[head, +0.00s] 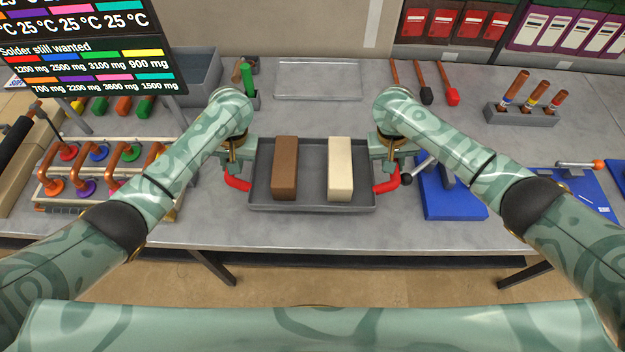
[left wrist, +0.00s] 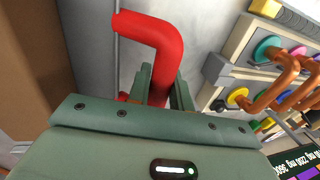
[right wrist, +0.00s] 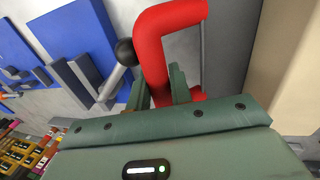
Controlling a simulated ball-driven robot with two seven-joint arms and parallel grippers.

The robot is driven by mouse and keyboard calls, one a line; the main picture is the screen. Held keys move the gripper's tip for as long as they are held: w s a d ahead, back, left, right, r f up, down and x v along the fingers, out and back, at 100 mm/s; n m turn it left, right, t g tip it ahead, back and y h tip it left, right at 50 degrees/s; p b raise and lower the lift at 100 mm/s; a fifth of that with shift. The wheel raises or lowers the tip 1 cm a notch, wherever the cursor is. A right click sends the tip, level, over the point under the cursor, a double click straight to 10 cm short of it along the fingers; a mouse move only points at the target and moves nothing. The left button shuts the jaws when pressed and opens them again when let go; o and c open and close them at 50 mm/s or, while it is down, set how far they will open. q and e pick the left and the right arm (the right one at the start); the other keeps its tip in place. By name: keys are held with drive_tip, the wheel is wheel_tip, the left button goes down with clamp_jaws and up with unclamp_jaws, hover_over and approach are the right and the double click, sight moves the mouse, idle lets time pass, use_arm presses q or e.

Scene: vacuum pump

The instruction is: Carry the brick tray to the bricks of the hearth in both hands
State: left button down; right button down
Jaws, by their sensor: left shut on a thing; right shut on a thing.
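The brick tray (head: 313,196) is a dark grey shallow tray with a red handle at each end, near the table's front in the head view. A brown brick (head: 285,168) and a cream brick (head: 340,168) lie in it, apart. My left gripper (head: 236,168) is shut on the left red handle (left wrist: 165,42), between its fingers in the left wrist view. My right gripper (head: 386,167) is shut on the right red handle (right wrist: 150,45). I cannot tell whether the tray touches the table. I cannot make out which thing is the hearth.
A pale grey rectangular plate (head: 318,80) lies behind the tray, with clear tabletop between. A blue fixture (head: 450,195) with a ball-ended lever stands close right of the tray. A rack with copper pipes (head: 105,175) is at left. A green-handled tool (head: 248,80) stands back left.

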use_arm(q)
drive_tip(key=shift+w+r, duration=0.1)
drive_tip(key=shift+r, duration=0.15)
use_arm(e)
drive_tip(key=shift+w+r, duration=0.1)
drive_tip(key=shift+r, duration=0.15)
